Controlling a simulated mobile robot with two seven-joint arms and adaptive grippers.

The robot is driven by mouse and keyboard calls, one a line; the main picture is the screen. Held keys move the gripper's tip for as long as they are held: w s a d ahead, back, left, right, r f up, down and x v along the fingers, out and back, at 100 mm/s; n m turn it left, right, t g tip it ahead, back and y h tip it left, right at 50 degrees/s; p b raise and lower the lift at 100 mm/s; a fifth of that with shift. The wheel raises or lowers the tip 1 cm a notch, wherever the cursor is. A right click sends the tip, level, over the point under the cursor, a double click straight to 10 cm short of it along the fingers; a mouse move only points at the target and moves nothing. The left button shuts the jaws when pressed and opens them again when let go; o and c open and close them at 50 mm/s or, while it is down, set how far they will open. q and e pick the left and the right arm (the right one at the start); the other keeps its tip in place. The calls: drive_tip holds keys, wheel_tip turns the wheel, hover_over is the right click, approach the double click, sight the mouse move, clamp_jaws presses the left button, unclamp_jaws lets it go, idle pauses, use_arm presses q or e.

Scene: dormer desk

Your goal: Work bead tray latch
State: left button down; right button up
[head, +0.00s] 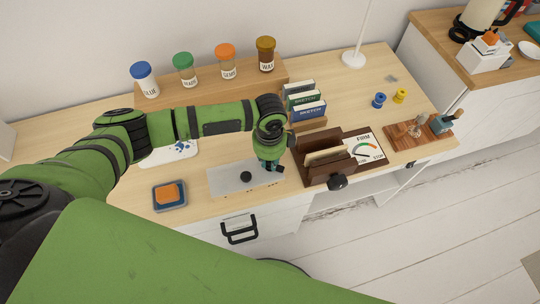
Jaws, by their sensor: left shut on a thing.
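A flat pale grey tray (225,181) with a round black knob (246,176) lies near the front edge of the desk; I take it for the bead tray. My left gripper (271,167) reaches down at the tray's right end, to the right of the black knob. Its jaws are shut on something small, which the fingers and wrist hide. I cannot make out the latch itself. My right gripper is out of view.
A brown box with upright dividers (325,160), a black front knob (337,182) and a dial card (363,148) stands close right. Left are a blue dish (157,196) and orange sponge (168,193). Labelled jars line the wooden riser (205,89) behind.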

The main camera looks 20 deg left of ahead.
use_arm(q)
drive_tip(key=m+p, duration=0.1)
drive_tip(key=m, duration=0.2)
drive_tip(key=shift+r, duration=0.1)
drive_tip(key=m, duration=0.2)
drive_tip(key=shift+w+m, duration=0.1)
drive_tip(key=shift+m, duration=0.2)
drive_tip(key=m, duration=0.5)
drive_tip(key=shift+a+p, duration=0.1)
drive_tip(key=shift+p, duration=0.25)
drive_tip(key=c, duration=1.1)
unclamp_jaws()
drive_tip(key=shift+c, duration=0.2)
